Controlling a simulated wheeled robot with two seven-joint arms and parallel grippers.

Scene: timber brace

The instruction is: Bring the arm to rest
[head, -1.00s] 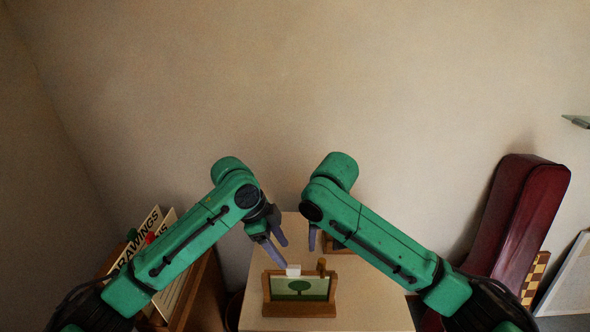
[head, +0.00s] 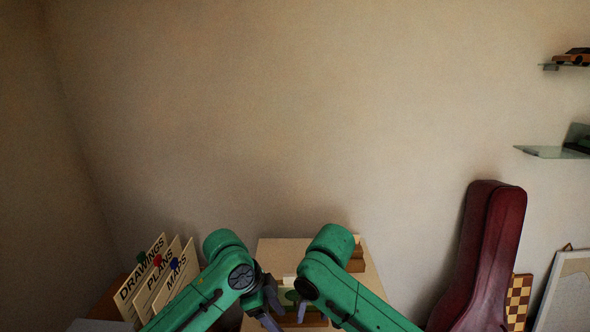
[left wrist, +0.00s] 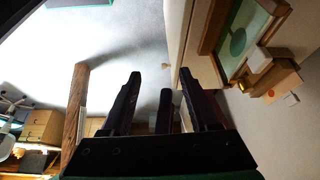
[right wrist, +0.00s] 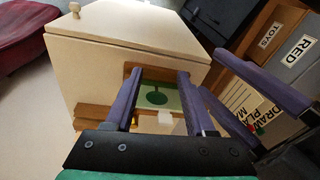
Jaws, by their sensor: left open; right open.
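My left gripper (head: 270,308) is open and empty at the lower middle of the head view, over the pale cabinet (head: 285,250). My right gripper (head: 302,313) is just right of it; only a purple fingertip shows there. In the right wrist view the right gripper (right wrist: 157,75) has its fingers spread and empty, with a wooden-framed green tree picture (right wrist: 155,95) beyond them. In the left wrist view the left gripper (left wrist: 160,78) is open with nothing between its fingers. The framed picture (left wrist: 245,35) stands to its right, apart from it. My arms hide most of the picture in the head view.
A brown wooden piece (head: 356,260) stands at the cabinet's back right. Lettered folders (head: 160,275) stand at left. A dark red instrument case (head: 490,250) and a chequered board (head: 518,300) lean at right. Glass shelves (head: 545,152) are on the wall. A wooden post (left wrist: 75,115) is left of the left gripper.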

